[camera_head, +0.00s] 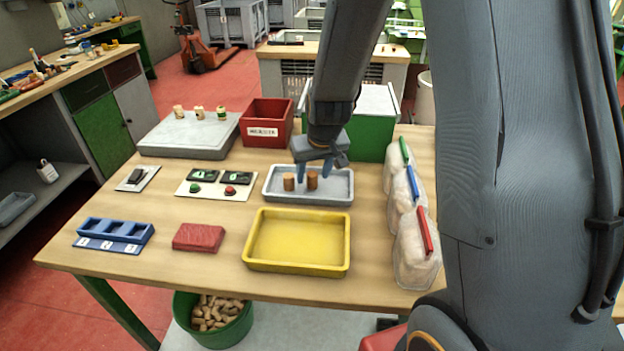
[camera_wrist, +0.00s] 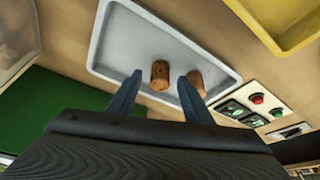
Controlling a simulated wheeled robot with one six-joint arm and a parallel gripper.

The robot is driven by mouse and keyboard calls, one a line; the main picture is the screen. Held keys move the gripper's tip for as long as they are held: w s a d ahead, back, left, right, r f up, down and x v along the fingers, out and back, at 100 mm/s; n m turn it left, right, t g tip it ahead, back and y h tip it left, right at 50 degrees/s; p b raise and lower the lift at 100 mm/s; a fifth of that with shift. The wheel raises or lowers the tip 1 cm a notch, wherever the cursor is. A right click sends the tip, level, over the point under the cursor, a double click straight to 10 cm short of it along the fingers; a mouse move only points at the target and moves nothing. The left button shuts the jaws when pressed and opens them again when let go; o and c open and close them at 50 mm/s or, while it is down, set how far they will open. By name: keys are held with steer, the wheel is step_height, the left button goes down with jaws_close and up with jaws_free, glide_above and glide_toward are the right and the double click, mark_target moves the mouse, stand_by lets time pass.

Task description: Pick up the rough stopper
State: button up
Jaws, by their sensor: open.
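Two brown cork stoppers stand in the grey tray (camera_head: 336,197), the left one (camera_head: 289,182) and the right one (camera_head: 312,180). My gripper (camera_head: 314,171) is open above the tray, fingers pointing down, with the right stopper between or just beyond the fingertips. In the wrist view, one stopper (camera_wrist: 160,75) shows between the open fingers and the other (camera_wrist: 196,82) lies by the right fingertip, partly hidden by it. Both surfaces look mottled; I cannot tell surely which is the rough one. Whether a finger touches either stopper is unclear.
A yellow tray (camera_head: 298,269) lies in front of the grey tray. A red bin (camera_head: 267,123) and a green box (camera_head: 372,136) stand behind. Bags with coloured clips (camera_head: 414,250) line the right side. A panel with buttons (camera_head: 216,185) lies left. Several corks stand on a grey slab (camera_head: 190,137).

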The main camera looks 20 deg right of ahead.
steer(key=shift+w+f, duration=0.1)
steer(key=shift+f, duration=0.1)
steer(key=shift+c, duration=0.5)
steer(key=c, duration=1)
